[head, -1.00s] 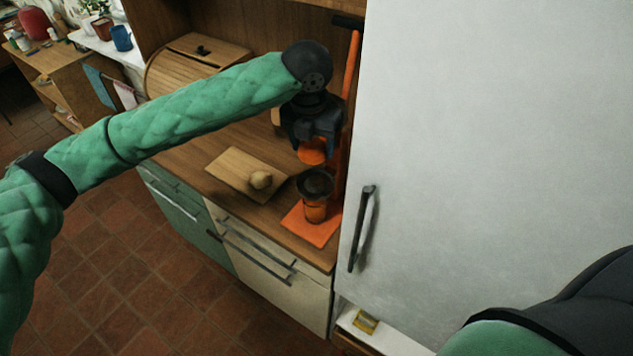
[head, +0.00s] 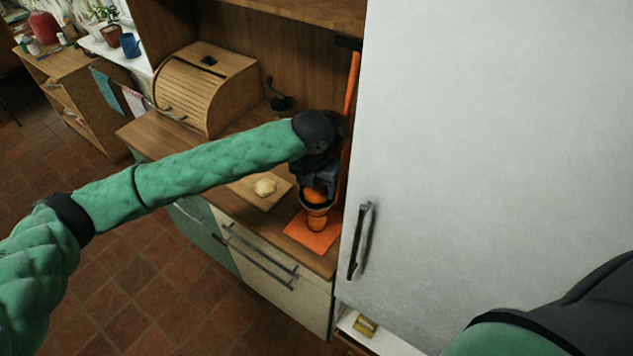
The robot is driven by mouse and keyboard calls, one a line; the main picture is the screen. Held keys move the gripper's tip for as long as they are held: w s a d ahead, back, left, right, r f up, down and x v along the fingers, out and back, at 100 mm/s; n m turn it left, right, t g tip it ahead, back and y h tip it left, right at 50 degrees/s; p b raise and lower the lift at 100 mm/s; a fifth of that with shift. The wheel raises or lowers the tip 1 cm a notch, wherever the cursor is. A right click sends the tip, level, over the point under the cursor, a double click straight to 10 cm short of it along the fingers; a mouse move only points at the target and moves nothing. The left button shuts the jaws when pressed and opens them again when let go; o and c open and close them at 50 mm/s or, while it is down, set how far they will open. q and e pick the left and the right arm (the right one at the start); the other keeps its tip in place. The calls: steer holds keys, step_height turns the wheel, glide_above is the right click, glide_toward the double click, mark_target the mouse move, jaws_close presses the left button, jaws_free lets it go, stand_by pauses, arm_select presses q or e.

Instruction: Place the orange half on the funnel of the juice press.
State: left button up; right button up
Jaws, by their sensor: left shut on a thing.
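The juice press is orange, with a flat base (head: 312,234) on the counter and a tall upright post. Its dark funnel (head: 314,210) sits above an orange cup-like part and is mostly covered from above. My left gripper (head: 318,186) points down directly over the funnel, shut on the orange half (head: 314,196). The orange half is low, at the funnel's mouth; I cannot tell whether it touches the funnel. My right gripper is out of view; only part of my right arm shows at the lower right.
A cutting board (head: 277,200) with a pale round item (head: 265,187) lies left of the press. A wooden bread box (head: 208,88) and a dark grinder (head: 281,101) stand behind. A tall white fridge door (head: 480,150) with a handle closes off the right side.

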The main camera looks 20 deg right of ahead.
arm_select(q)
steer(key=shift+f, duration=0.2)
steer(key=shift+f, duration=0.1)
steer(key=o, duration=1)
